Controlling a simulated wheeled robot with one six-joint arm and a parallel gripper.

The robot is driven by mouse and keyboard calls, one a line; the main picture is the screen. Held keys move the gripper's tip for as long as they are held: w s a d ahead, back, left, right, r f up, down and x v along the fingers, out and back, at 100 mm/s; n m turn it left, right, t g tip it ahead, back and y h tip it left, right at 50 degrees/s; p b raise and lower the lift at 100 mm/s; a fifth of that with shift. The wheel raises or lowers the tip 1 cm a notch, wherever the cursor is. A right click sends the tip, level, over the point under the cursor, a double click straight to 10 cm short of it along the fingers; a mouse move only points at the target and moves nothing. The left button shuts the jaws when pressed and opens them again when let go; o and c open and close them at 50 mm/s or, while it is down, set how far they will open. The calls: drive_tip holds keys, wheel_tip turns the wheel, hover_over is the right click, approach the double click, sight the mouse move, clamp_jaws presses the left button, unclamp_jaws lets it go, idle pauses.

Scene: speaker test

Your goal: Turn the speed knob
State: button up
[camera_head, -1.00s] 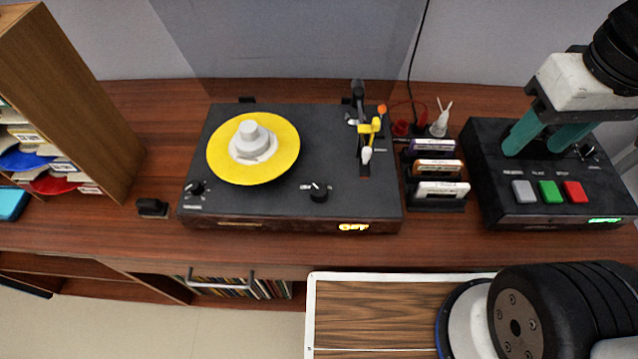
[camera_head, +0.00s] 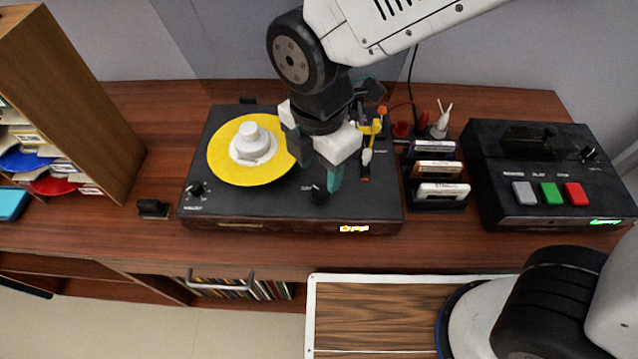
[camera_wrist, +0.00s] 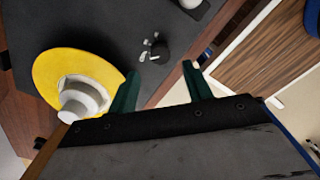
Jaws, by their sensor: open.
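A dark turntable (camera_head: 240,205) carries a yellow record (camera_head: 226,168) with a white centre piece. A black knob (camera_head: 319,195) sits at its front right, and another knob (camera_head: 196,189) at its front left. Their labels are too small to read, so I cannot tell which is the speed knob. My gripper (camera_head: 318,168) is open and points down over the front-right knob, partly hiding that area. In the wrist view a knob (camera_wrist: 160,49) lies just beyond the green fingertips (camera_wrist: 160,74), between their lines; contact is not visible. The record (camera_wrist: 58,66) is left of it.
The tonearm (camera_head: 368,155) stands close to the right of my gripper. Right of the turntable are a rack of cartridges (camera_head: 437,170) and a black box with grey, green and red buttons (camera_head: 548,215). A wooden shelf unit (camera_head: 70,95) stands at the left.

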sight(320, 190)
wheel_tip(320, 190, down, 6)
drive_tip(key=shift+f, duration=0.15)
drive_tip(key=shift+c, duration=0.3)
drive_tip(key=c, duration=0.9)
